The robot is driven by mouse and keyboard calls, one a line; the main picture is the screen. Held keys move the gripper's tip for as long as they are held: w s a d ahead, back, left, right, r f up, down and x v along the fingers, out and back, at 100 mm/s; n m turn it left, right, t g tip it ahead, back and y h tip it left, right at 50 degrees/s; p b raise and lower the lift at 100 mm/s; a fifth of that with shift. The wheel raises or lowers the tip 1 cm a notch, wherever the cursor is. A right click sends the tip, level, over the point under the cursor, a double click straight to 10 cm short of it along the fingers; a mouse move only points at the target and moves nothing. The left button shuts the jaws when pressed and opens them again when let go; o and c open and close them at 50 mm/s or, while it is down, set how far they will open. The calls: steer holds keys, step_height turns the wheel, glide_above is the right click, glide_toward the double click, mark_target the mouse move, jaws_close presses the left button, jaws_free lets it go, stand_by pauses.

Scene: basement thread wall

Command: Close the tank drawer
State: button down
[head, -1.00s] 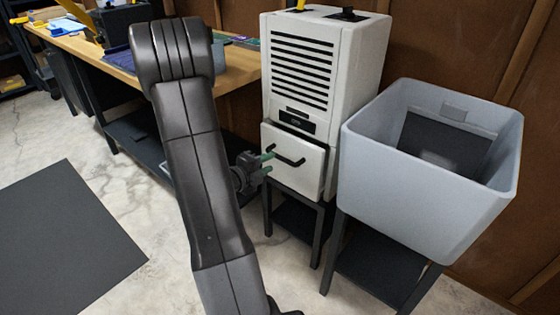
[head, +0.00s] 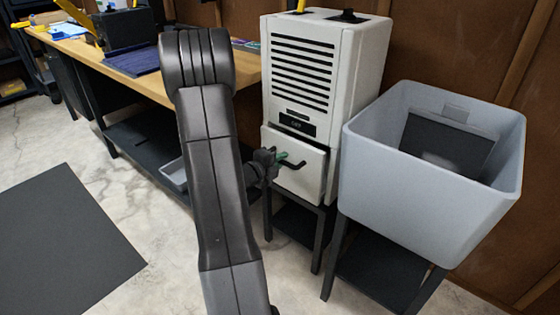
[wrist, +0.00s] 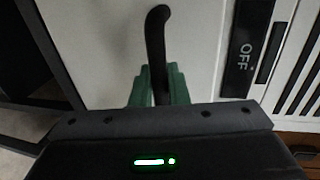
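The tank drawer (head: 298,181) is the white lower front of a white dehumidifier (head: 320,65). Its front stands slightly out from the body, with a dark gap along the top edge. A black bar handle (head: 295,165) is on the drawer front; it also shows in the wrist view (wrist: 157,35). My gripper (head: 281,157) is at the left part of the handle. In the wrist view, its green fingertips (wrist: 159,88) lie close on both sides of the handle and appear shut on it. My arm hides the floor and part of the bench to the left.
A grey open bin (head: 430,195) on a dark stand is just right of the dehumidifier. A wooden workbench (head: 150,85) is behind on the left. A dark mat (head: 60,245) lies on the floor at left. Dark stand legs are below the drawer.

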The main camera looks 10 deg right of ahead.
steer(key=shift+d, duration=0.1)
steer(key=x, duration=0.4)
steer(key=shift+r+b, duration=0.35)
steer(key=shift+r, duration=0.15)
steer(key=c, duration=1.8)
jaws_free()
steer(key=o, duration=0.3)
steer(key=shift+w, duration=0.1)
steer(key=p+v, duration=0.3)
steer(key=v, duration=1)
steer(key=shift+s+a, duration=0.3)
